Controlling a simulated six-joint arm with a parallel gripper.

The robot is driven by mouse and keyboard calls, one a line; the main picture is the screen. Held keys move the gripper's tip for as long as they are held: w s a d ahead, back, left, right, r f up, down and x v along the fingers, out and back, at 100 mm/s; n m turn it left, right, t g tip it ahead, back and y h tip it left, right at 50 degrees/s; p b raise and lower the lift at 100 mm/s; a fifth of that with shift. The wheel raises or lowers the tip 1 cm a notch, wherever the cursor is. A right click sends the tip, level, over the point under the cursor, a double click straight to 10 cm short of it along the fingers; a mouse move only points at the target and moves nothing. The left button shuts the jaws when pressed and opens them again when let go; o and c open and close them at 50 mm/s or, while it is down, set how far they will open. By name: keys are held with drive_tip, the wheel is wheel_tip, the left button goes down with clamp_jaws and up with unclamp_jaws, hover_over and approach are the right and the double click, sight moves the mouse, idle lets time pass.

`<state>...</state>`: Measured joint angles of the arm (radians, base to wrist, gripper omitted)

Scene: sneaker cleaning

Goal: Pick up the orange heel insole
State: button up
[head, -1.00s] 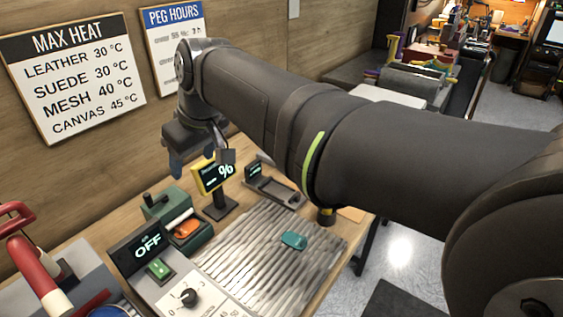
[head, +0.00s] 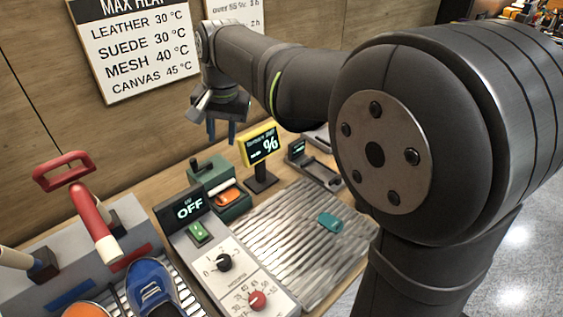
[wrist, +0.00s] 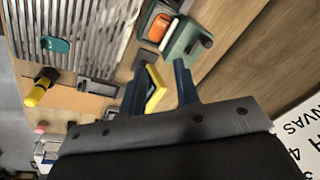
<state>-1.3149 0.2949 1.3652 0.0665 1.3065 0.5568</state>
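An orange piece (head: 228,196), which looks like the orange heel insole, lies in a small green device on the bench. It also shows in the wrist view (wrist: 158,27), beside a white roller. A teal piece (head: 330,222) lies on the ribbed metal plate, and it shows in the wrist view (wrist: 55,44). My gripper (head: 221,138) hangs above the back of the bench, behind the green device and apart from it. Its two blue fingers (wrist: 160,66) are spread with nothing held. The yellow-framed display (wrist: 154,92) shows beyond and between them.
The yellow-framed display (head: 261,146) stands on a post just right of the green device (head: 212,172). A control box (head: 215,235) reading OFF is in front. A red-handled tool (head: 92,222) and a blue sneaker (head: 150,285) are at left. The ribbed plate (head: 290,255) is mostly bare.

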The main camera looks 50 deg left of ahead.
sight(218, 196)
drive_tip(key=s+a+f+m+h, duration=0.2)
drive_tip(key=a+f+m, duration=0.4)
drive_tip(key=m, duration=0.3)
drive_tip(key=f, duration=1.7)
drive_tip(key=shift+w+f, duration=0.2)
drive_tip(key=shift+w, duration=0.15)
clamp_jaws()
